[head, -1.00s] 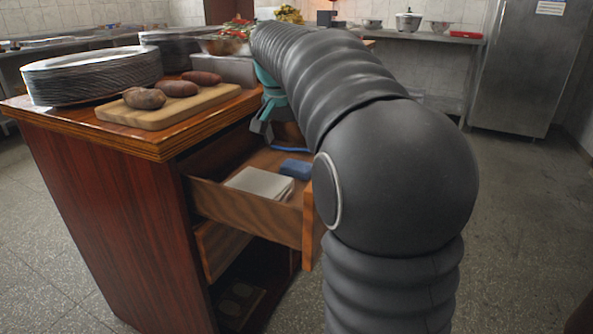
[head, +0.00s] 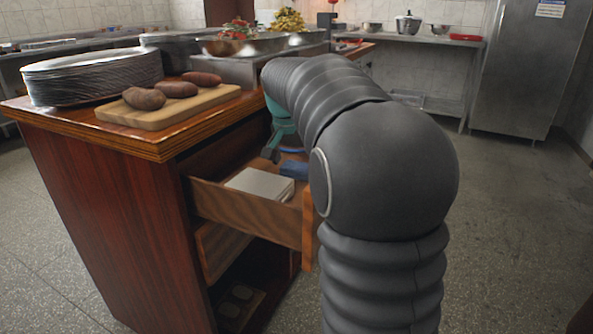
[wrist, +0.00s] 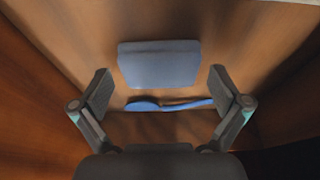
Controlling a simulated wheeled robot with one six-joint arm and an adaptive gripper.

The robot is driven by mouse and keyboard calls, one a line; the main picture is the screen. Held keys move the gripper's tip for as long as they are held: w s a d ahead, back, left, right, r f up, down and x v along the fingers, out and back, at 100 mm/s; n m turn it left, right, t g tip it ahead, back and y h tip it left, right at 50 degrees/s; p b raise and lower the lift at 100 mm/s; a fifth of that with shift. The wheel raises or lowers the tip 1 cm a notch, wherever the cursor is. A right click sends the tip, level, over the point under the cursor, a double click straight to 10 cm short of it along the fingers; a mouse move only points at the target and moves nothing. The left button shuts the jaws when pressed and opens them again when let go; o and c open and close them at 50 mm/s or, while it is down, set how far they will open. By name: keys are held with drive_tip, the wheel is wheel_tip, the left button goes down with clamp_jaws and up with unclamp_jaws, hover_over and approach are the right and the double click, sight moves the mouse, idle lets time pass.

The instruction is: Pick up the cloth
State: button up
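The drawer (head: 240,212) stands open. A flat white folded piece (head: 260,184) lies in it, with a blue block-like piece (head: 295,169) behind and to its right. I cannot tell for sure which is the cloth. In the head view my gripper (head: 272,150) is over the drawer, partly hidden by my arm.
A thin blue utensil (wrist: 168,104) lies beside the blue piece. Drawer walls are close around my gripper, and the countertop (head: 160,140) overhangs above. On it are plates (head: 92,78), a cutting board (head: 168,110) with several potatoes, and metal food pans (head: 243,45). The floor at right is clear.

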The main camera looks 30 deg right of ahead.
sight(296, 166)
drive_tip(key=c, duration=0.7)
wheel_tip(296, 166, up, 10)
drive_tip(key=shift+r+p, duration=0.1)
drive_tip(key=shift+p, duration=0.65)
